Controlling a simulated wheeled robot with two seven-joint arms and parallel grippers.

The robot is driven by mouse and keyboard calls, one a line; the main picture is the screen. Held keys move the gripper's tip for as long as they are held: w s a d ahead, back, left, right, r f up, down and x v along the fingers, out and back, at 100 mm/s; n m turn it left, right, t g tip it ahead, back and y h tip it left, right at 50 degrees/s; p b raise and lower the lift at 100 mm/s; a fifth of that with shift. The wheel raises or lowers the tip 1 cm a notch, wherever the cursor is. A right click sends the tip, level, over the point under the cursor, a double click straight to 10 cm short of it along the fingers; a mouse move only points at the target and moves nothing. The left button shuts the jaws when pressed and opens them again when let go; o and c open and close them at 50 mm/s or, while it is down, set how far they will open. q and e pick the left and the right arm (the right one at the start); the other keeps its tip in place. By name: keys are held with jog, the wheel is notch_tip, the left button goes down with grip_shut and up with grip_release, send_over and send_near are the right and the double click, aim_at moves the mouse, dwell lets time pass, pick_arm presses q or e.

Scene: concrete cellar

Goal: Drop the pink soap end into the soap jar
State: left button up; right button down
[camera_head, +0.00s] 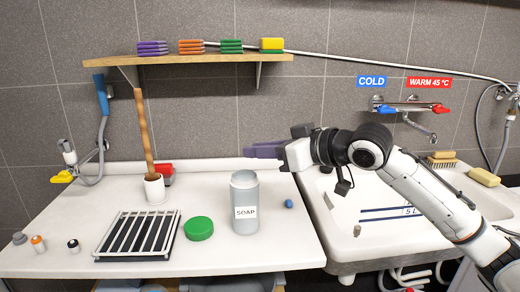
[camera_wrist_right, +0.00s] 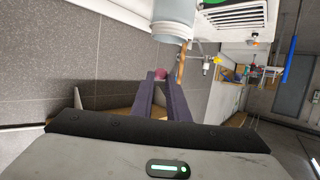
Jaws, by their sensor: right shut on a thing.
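The soap jar (camera_head: 246,221) is a grey cylinder labelled SOAP, standing open and upright on the white counter. Its wall also shows at the top of the right wrist view (camera_wrist_right: 174,17). My right gripper (camera_head: 252,150) reaches in from the right, its purple fingers above and behind the jar's mouth. In the right wrist view its fingers (camera_wrist_right: 160,76) are shut on the small pink soap end (camera_wrist_right: 158,73) at their tips. The soap end is not clearly seen in the head view. My left gripper is not in view.
A green lid (camera_head: 199,228) lies left of the jar, and a small blue piece (camera_head: 288,203) right of it. A wooden shelf (camera_head: 200,60) hangs above; a sink is right.

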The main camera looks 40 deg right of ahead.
jog(key=c, duration=1.6)
grip_release()
jog(key=shift+c, duration=0.2)
jog(key=shift+s, duration=0.1)
jog(key=b+v, duration=0.2)
jog(key=v, duration=0.8)
jog(key=shift+b, duration=0.35)
jog(key=shift+d, duration=0.1)
